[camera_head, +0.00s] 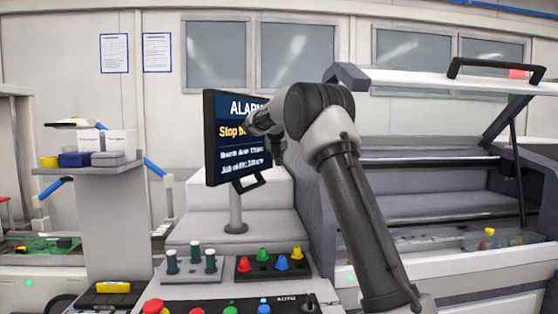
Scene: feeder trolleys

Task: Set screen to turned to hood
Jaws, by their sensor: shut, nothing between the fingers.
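The screen (212,140) stands on a grey post, left of the machine's raised hood (440,82). It reads "ALARM" and "Stop b…", with smaller lines below, and faces toward me at an angle. A dark handle hangs at its lower edge. My arm reaches up from the lower right, and its wrist covers the screen's right part. My gripper (250,128) is in front of the screen face, shut and empty, small and partly hidden by my wrist. I cannot tell whether it touches the screen.
A control panel with coloured knobs (270,264) and buttons lies below the screen. A grey stand (105,200) with small boxes is at left. The open machine bay (430,205) is at right.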

